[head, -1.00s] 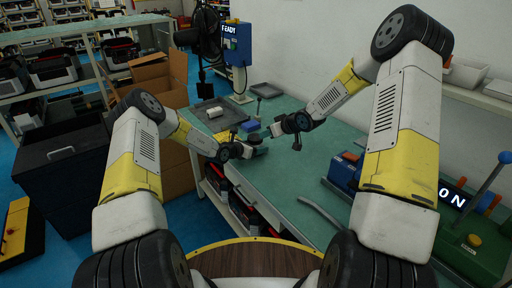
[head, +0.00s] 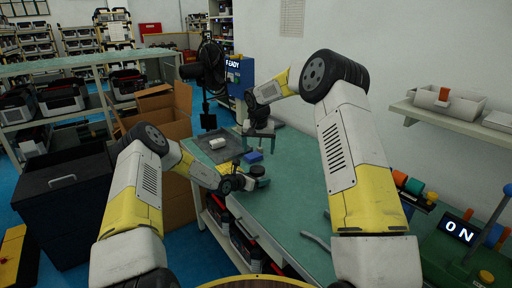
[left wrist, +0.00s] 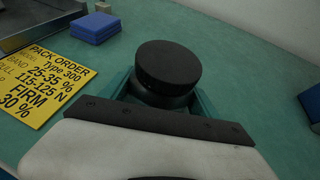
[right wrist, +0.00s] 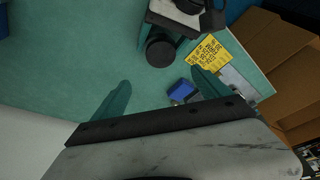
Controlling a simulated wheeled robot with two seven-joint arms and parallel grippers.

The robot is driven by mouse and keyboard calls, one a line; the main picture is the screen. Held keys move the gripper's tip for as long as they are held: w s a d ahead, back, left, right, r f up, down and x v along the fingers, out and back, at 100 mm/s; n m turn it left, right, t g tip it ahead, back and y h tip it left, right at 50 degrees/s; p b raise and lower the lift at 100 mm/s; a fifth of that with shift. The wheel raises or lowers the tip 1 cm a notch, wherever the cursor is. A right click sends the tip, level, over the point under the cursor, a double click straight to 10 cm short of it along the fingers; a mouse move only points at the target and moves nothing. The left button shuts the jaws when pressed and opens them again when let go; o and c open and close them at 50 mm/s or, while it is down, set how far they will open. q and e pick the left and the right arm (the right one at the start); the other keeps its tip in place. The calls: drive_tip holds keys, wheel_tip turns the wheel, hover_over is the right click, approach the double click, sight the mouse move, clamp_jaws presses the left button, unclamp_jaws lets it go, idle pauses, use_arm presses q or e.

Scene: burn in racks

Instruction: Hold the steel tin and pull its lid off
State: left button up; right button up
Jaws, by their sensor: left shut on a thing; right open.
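The tin (left wrist: 165,92) is a dark round can with a wide dark lid (left wrist: 168,64) seated on its top in the left wrist view. My left gripper (left wrist: 160,98) is shut around its body, below the lid; the fingers hide part of the sides. In the head view the tin (head: 257,170) is small, upright, at the bench's left side. My right gripper (head: 259,146) is open and empty, fingers pointing down, above and beyond the tin. The right wrist view shows the tin (right wrist: 160,50) ahead of its open fingers (right wrist: 160,92), apart from them.
A yellow pack order card (left wrist: 45,68) and a blue block (left wrist: 96,28) lie near the tin. A dark tray (head: 212,148) holding a pale object stands behind. The green bench (head: 300,190) is mostly clear to the right. A wall shelf (head: 455,115) is at right.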

sight(257, 169)
drive_tip(key=shift+m+g, duration=0.3)
drive_tip(key=shift+m, duration=0.1)
drive_tip(key=x, duration=1)
drive_tip(key=shift+s+a+f, duration=0.15)
drive_tip(key=shift+a+f, duration=0.15)
drive_tip(key=shift+h, duration=0.3)
drive_tip(key=c, duration=1.4)
drive_tip(key=shift+r, duration=0.15)
drive_tip(key=shift+r, duration=1.85)
